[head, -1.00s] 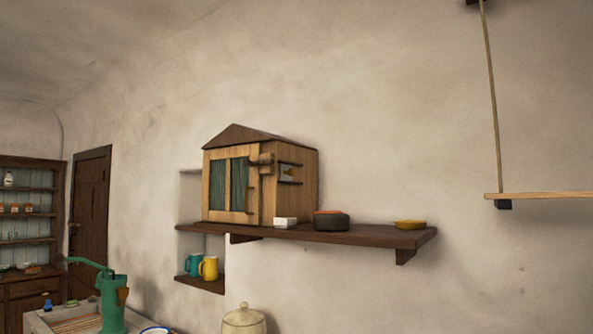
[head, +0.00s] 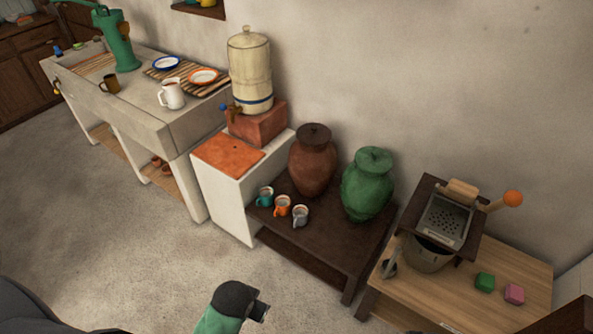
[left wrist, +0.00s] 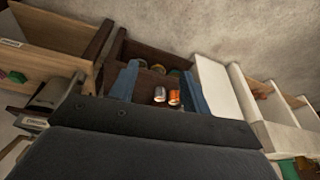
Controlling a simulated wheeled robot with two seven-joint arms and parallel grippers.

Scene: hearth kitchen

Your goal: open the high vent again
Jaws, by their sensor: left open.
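The high vent is not in either view now. In the left wrist view my left gripper (left wrist: 160,84) is open, with its two blue fingers apart and nothing between them. Beyond the fingers are the dark low table and its cups, at a distance. In the head view a green and black part of my arm shows at the bottom edge. My right gripper is not in view.
A dark low table (head: 278,227) holds a brown jar (head: 312,165), a green jar (head: 368,187) and small cups. A stone sink counter (head: 165,125) stands left. A wooden table (head: 520,285) with a press (head: 445,222) stands right. The floor (head: 120,220) in front is clear.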

